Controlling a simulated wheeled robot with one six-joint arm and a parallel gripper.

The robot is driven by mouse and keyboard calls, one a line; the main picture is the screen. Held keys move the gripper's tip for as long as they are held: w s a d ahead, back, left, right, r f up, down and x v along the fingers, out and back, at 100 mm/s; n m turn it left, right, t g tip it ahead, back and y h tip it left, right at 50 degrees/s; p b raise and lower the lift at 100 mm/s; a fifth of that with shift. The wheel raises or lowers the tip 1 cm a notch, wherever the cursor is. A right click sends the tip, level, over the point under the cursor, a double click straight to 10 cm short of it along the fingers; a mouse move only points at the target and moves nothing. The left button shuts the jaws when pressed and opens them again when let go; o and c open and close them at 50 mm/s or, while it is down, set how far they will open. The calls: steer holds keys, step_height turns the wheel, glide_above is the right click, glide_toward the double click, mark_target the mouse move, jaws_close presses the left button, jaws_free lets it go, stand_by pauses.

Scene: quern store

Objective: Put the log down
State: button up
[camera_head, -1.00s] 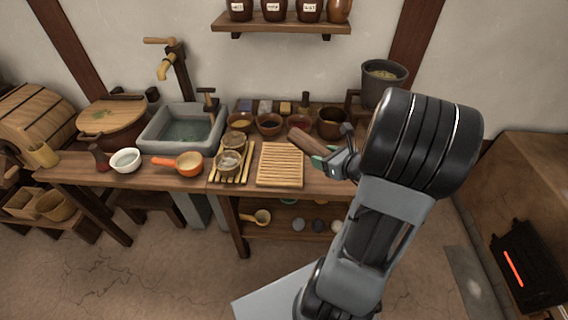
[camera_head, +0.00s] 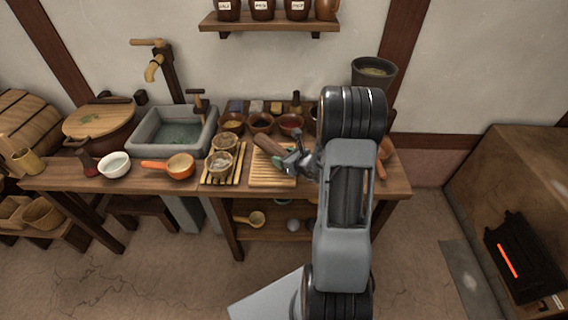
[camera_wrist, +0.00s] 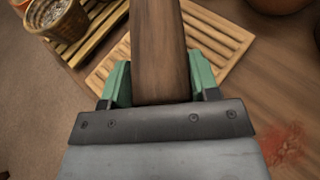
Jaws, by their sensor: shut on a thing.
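The brown log (camera_head: 268,145) is in my gripper (camera_head: 285,160), over the slatted wooden board (camera_head: 262,179) on the table. In the wrist view the log (camera_wrist: 158,45) stands between the two green fingers of my gripper (camera_wrist: 160,85), which press on its sides. The slatted board (camera_wrist: 215,40) shows beneath and to both sides of the log. I cannot tell whether the log touches the board. My arm hides part of the table to the right.
Left of the board stand small woven cups (camera_head: 221,163) on a slatted rack. Several bowls (camera_head: 261,122) line the back. An orange ladle (camera_head: 179,166), a white bowl (camera_head: 114,165) and a stone sink (camera_head: 150,133) lie further left. A dark pot (camera_head: 373,73) stands at the back right.

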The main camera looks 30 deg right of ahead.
steer(key=shift+f, duration=1.45)
steer(key=shift+f, duration=0.2)
steer(key=o, duration=1.1)
steer(key=shift+c, duration=0.2)
steer(key=shift+r, duration=0.1)
